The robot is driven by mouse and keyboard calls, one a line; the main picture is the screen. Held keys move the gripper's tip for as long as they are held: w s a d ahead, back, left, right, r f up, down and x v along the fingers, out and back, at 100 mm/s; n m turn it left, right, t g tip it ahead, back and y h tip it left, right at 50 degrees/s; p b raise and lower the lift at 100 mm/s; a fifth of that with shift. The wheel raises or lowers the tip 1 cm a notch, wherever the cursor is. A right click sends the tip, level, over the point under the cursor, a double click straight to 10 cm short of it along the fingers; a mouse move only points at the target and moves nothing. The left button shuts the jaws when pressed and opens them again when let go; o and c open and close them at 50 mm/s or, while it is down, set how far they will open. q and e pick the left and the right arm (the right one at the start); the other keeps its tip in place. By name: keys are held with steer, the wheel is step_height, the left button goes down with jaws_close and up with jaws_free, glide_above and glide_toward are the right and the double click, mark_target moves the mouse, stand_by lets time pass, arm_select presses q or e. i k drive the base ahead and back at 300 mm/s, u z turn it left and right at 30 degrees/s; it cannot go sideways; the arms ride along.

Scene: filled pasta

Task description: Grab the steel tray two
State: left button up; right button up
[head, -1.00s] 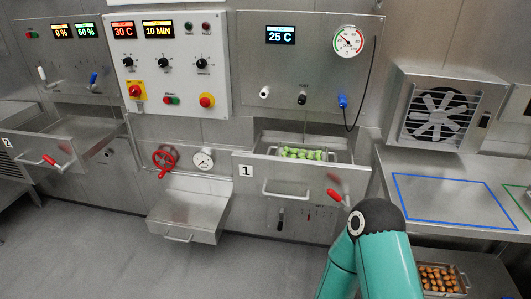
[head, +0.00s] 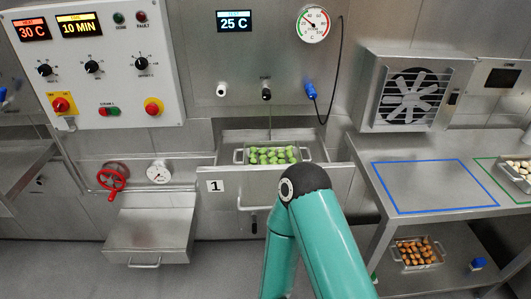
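A steel tray of green filled pasta (head: 271,155) sits in the open drawer marked 1 (head: 222,201). A second steel tray (head: 418,265) with orange-brown pieces lies on the shelf under the right-hand table. A third tray (head: 517,172) with pale pieces is cut off at the right edge, on the green-outlined area. I cannot tell from any label which is tray two. One teal arm of mine rises from the bottom middle and covers part of drawer 1's front. Neither gripper shows.
The steel table (head: 377,148) at the right has an empty blue-outlined area (head: 383,211). A fan unit (head: 372,92) stands behind it. A steel box with a handle (head: 148,243) and a red valve wheel (head: 113,176) are left of drawer 1. Small blue-capped items stand on the lower shelf.

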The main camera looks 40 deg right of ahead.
mark_target(271, 152)
steer(key=z, duration=0.1)
steer(key=i, duration=0.5)
steer(key=z, duration=0.6)
